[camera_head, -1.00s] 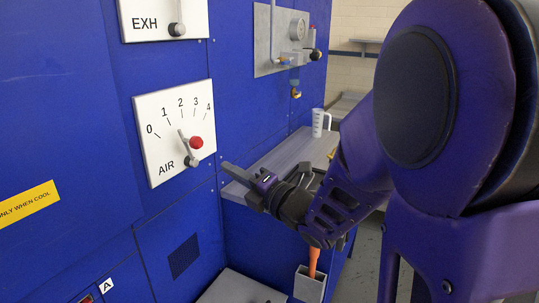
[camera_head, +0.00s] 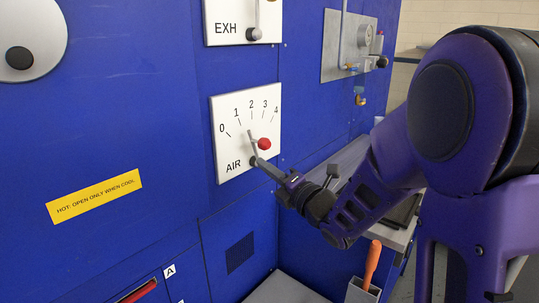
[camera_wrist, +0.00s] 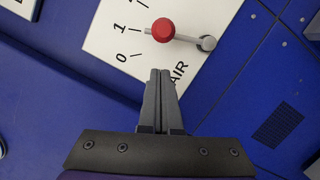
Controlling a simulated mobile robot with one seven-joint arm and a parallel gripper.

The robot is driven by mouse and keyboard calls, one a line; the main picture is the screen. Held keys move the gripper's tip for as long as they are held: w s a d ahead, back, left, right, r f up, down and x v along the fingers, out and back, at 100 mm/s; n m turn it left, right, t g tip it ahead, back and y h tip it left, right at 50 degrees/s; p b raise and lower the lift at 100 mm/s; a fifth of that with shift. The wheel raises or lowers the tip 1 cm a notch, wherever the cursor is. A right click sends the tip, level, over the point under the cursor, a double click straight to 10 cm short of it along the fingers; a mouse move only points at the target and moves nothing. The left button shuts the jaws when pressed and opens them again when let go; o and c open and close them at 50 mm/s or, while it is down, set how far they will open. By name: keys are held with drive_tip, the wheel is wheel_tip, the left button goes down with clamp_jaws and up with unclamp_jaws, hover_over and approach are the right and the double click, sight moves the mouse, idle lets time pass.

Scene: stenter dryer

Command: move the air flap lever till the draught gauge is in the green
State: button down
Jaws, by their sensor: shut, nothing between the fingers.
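The air flap lever is a grey arm with a red knob (camera_head: 264,143), on a white AIR plate (camera_head: 232,148) numbered 0 to 4. The lever leans up from its pivot, seemingly between 1 and 2; the exact reading is unclear. The red knob also shows in the wrist view (camera_wrist: 163,30). My gripper (camera_head: 264,164) is shut and empty, its tips in front of the plate near the pivot. In the wrist view the fingertips (camera_wrist: 160,73) lie just below the knob, apart from it in the picture. No green gauge zone can be made out.
An EXH plate (camera_head: 240,22) with its own lever is above. A grey panel (camera_head: 340,45) with a small round dial is at back right. A partly cropped white disc (camera_head: 30,30) is upper left. A grey shelf (camera_head: 345,160) lies behind my arm. An orange handle (camera_head: 372,262) stands below.

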sight(270, 145)
drive_tip(key=w, duration=0.1)
drive_tip(key=w+r, duration=0.1)
drive_tip(key=w, duration=0.1)
drive_tip(key=shift+w+d+r, duration=0.15)
drive_tip(key=shift+d, duration=0.15)
drive_tip(key=m, duration=0.1)
drive_tip(key=w+d+r+m, duration=0.1)
drive_tip(key=shift+m+h, duration=0.3)
drive_tip(key=shift+w+d+r+m+g, duration=0.35)
drive_tip(key=shift+w+m, duration=0.2)
drive_tip(key=shift+m, duration=0.25)
drive_tip(key=shift+s+a+f, duration=0.1)
drive_tip(key=shift+s+f, duration=0.05)
drive_tip(key=shift+f, duration=0.05)
